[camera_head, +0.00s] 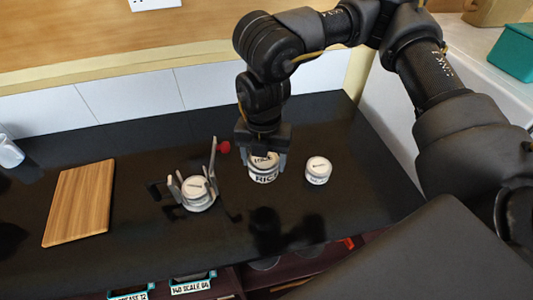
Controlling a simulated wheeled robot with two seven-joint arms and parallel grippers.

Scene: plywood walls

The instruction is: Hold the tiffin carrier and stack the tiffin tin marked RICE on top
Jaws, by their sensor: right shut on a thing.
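The tiffin carrier (187,207) stands on the black counter, a grey frame with uprights and a red knob (224,147) at the top of one upright. A pale round tin (196,193) sits inside it. My right gripper (265,160) points down and is shut on the white tin marked RICE (264,174), just right of the carrier. Whether that tin touches the counter is hard to tell. Another small white tin (318,170) stands to its right, its lettering too small to read. My left gripper is not in view.
A wooden board (80,203) lies at the left of the black counter (130,255). A clear cup-like object (9,152) is at the far left edge. A teal box (513,52) is on the white surface at the right. Labelled drawers show below the front edge.

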